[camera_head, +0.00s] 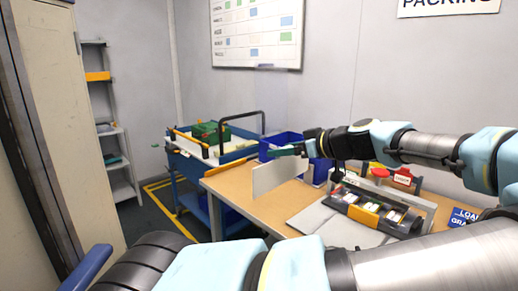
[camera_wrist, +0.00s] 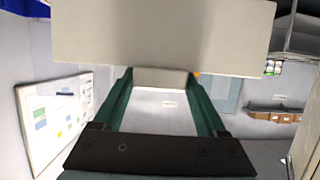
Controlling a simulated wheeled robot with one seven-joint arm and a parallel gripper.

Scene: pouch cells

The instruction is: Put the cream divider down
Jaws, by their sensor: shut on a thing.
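The cream divider (camera_head: 276,177) is a flat pale panel that stands roughly upright at the left end of the wooden table (camera_head: 249,208). My gripper (camera_head: 296,150) is shut on its upper edge. The divider hangs below the fingers; I cannot tell whether its lower edge touches the table. In the wrist view the divider (camera_wrist: 165,35) fills the top of the picture, and the green fingers of my gripper (camera_wrist: 165,78) reach to it from both sides.
Blue bins (camera_head: 281,144) stand behind the divider. A grey mat (camera_head: 318,222) and a black tray with several packs (camera_head: 371,213) lie to the right. A blue cart (camera_head: 191,172) with a green box (camera_head: 209,132) stands left of the table. Some bare table lies in front of the divider.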

